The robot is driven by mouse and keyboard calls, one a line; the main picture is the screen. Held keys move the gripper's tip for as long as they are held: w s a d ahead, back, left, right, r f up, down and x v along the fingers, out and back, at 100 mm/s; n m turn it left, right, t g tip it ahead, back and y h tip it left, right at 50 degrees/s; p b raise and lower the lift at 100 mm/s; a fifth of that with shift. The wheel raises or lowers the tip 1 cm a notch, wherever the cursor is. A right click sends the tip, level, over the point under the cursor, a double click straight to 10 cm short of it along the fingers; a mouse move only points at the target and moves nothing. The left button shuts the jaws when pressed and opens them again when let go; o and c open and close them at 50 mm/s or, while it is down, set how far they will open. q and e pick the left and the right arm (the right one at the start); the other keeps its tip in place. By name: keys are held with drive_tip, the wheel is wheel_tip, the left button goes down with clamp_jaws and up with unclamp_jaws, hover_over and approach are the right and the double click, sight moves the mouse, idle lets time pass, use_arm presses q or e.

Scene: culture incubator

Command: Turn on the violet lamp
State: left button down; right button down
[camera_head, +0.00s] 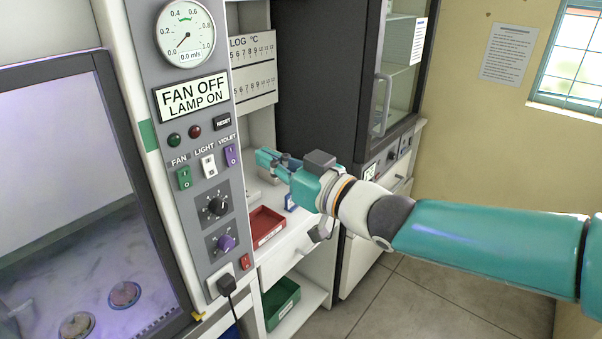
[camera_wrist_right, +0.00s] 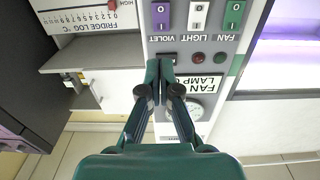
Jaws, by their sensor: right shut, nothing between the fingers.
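The violet rocker switch (camera_head: 231,155) sits on the grey control panel (camera_head: 213,255), right of the white light switch (camera_head: 208,165) and the green fan switch (camera_head: 183,178). In the right wrist view, upside down, the violet switch (camera_wrist_right: 161,16) is at the top. My right gripper (camera_head: 260,157) is shut and empty, its tips just right of the violet switch in the head view; contact does not show. In the right wrist view the closed fingertips (camera_wrist_right: 160,66) appear over the panel near the black reset button. The sign (camera_head: 192,97) reads "FAN OFF LAMP ON".
Two knobs, one black (camera_head: 216,206) and one violet (camera_head: 225,243), sit below the switches. The cabinet window (camera_head: 65,150) is left, with violet-tinted light inside. A red tray (camera_head: 266,227) lies on the shelf below my right gripper. A dark fridge (camera_head: 330,85) stands behind.

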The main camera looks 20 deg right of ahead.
drive_tip(key=v, duration=0.6)
drive_tip(key=shift+r, duration=0.35)
drive_tip(key=shift+s, duration=0.1)
drive_tip(key=w+a+f+m+g+h, duration=0.1)
drive_tip(key=a+f+m+g, duration=0.15)
drive_tip(key=f, duration=0.95)
drive_tip(key=w+a+f+m+g, duration=0.1)
drive_tip(key=f+g, duration=0.2)
drive_tip(key=f, duration=0.9)
drive_tip(key=w+a+f+m+g+h, duration=0.1)
drive_tip(key=a+f+g, duration=0.1)
drive_tip(key=f, duration=1)
drive_tip(key=s+a+f+m+g+h, duration=0.1)
drive_tip(key=s+f+m+g, duration=0.2)
drive_tip(key=s+f+g, duration=0.5)
drive_tip(key=s+f, duration=1.2)
drive_tip(key=f, duration=0.1)
drive_tip(key=shift+s+f+h, duration=0.15)
drive_tip(key=shift+s+h, duration=0.05)
drive_tip(key=shift+h, duration=0.2)
